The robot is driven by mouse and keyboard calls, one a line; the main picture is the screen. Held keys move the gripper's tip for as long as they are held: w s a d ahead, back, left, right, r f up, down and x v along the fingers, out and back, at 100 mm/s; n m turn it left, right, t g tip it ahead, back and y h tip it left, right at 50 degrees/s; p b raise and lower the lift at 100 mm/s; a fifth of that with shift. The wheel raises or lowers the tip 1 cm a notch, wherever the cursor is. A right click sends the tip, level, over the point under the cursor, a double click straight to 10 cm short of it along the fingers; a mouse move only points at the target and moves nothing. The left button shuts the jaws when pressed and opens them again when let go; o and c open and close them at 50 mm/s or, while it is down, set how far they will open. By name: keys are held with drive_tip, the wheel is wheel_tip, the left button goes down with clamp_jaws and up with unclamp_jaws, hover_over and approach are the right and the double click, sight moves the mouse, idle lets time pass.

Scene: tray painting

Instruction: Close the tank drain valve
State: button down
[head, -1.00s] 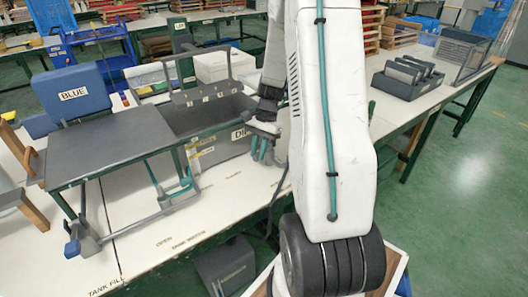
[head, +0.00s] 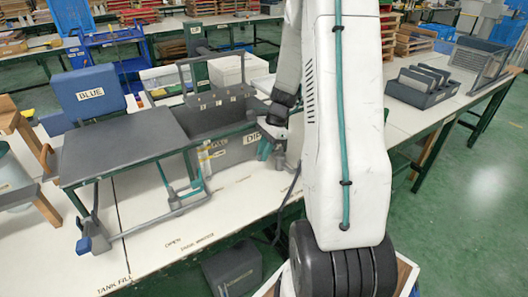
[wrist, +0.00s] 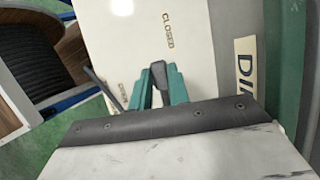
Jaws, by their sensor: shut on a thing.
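My gripper (wrist: 158,85) has its teal fingers closed around a small dark grey handle (wrist: 158,71), which looks like the drain valve handle. In the wrist view the handle stands above the white tabletop, below the word CLOSED (wrist: 168,30) and to the right of a second, smaller label (wrist: 120,86), probably OPEN. In the head view my gripper (head: 268,147) is low beside the grey tank (head: 232,152) marked DIP. The valve is hidden there by my arm and fingers. The tank's side and part of its sign show at the right of the wrist view.
A black rack (head: 422,88) lies at the right. A dark box (head: 232,268) is below the table's front edge.

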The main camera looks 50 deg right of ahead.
drive_tip(key=shift+w+d, duration=0.1)
drive_tip(key=c, duration=1.3)
unclamp_jaws()
drive_tip(key=shift+r, duration=0.1)
drive_tip(key=v, duration=0.7)
drive_tip(key=shift+d+r, duration=0.1)
drive_tip(key=shift+r, duration=0.2)
